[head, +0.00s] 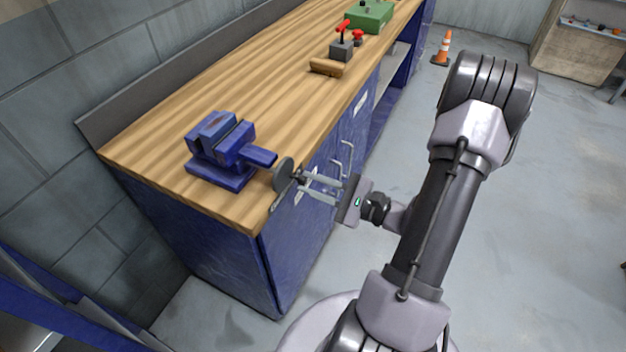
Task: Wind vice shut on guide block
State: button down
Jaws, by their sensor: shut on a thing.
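The blue vice (222,152) stands on the near left end of the wooden bench top. Its screw end points right, over the bench's front edge, and ends in a grey round hub (283,174) with a slanting bar handle (279,205). My gripper (300,182) reaches in from the right, with its two fingers at the hub and handle. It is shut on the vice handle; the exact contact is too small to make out. A narrow gap shows between the vice jaws, and I cannot clearly make out a guide block there.
The bench top (270,95) is clear between the vice and a wooden piece (327,67). Beyond that are a grey block with a red lever (342,48) and a green box (369,17). Cabinet handles (347,158) stick out near my gripper. An orange cone (443,48) stands behind.

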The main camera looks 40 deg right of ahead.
jog(key=m, duration=0.1)
jog(key=a+m+p, duration=0.1)
jog(key=m, duration=0.1)
jog(key=m+p, duration=0.1)
jog(key=shift+s+a+f+m, duration=0.15)
jog(key=shift+s+m, duration=0.1)
jog(key=shift+m, duration=0.15)
jog(key=shift+a+f+m, duration=0.15)
jog(key=shift+f+m, duration=0.1)
jog(key=shift+m, duration=0.55)
jog(key=shift+p, duration=0.35)
jog(key=shift+s+a+m+p, duration=0.15)
jog(key=shift+m+p, duration=0.15)
jog(key=shift+m, duration=0.2)
jog(key=c, duration=1.4)
grip_release()
